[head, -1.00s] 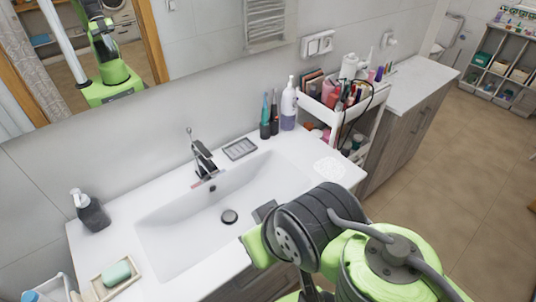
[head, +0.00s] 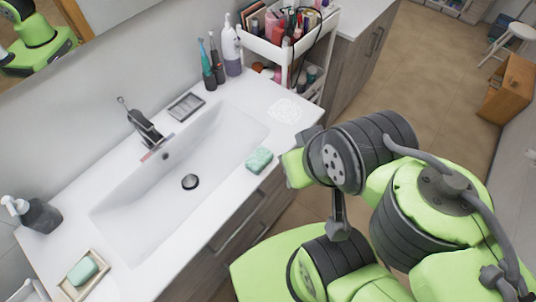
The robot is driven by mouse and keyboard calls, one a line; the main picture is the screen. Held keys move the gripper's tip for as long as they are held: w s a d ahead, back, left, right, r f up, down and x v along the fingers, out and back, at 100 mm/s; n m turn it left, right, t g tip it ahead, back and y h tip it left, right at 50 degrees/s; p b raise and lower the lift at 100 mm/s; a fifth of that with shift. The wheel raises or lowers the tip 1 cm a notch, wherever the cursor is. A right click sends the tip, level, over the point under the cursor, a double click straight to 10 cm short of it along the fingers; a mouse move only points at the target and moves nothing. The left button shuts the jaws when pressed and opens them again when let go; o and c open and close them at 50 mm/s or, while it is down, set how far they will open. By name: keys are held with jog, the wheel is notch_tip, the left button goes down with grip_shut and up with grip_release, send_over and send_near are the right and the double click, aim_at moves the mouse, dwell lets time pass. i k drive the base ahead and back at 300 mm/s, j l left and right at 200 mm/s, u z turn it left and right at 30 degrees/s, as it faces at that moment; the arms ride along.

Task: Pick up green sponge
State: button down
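A light green sponge (head: 258,160) with a rough top lies on the white front rim of the sink, right of the basin. It is in plain view and nothing touches it. My green and black arm (head: 345,155) is to the right of the sponge, with a clear gap between them in the picture. I cannot make out my gripper's fingers in the head view. A second green block (head: 83,270), smoother and like a bar of soap, lies in a beige dish (head: 66,287) at the lower left.
The white sink (head: 150,200) has a faucet (head: 144,127) behind its basin. A dark soap dispenser (head: 40,214) stands at the left. Toothbrushes (head: 213,60) and a bottle (head: 231,50) stand at the back. A crowded white cart (head: 268,48) is beyond. The basin is empty.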

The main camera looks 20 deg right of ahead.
aim_at(261, 156)
jog(key=l+u, duration=0.2)
jog(key=u, duration=0.25)
jog(key=l+u, duration=0.2)
jog(key=u, duration=0.3)
jog(key=l+u, duration=0.25)
jog(key=u, duration=0.2)
jog(key=l+u, duration=0.2)
jog(key=u, duration=0.25)
jog(key=k+l+u, duration=0.1)
jog(key=u, duration=0.35)
jog(key=k+l+u, duration=0.1)
jog(key=u, duration=0.4)
jog(key=k+l+u, duration=0.15)
jog(key=u, duration=0.3)
jog(key=k+u, duration=0.1)
jog(key=u, duration=0.35)
jog(key=k+l, duration=0.05)
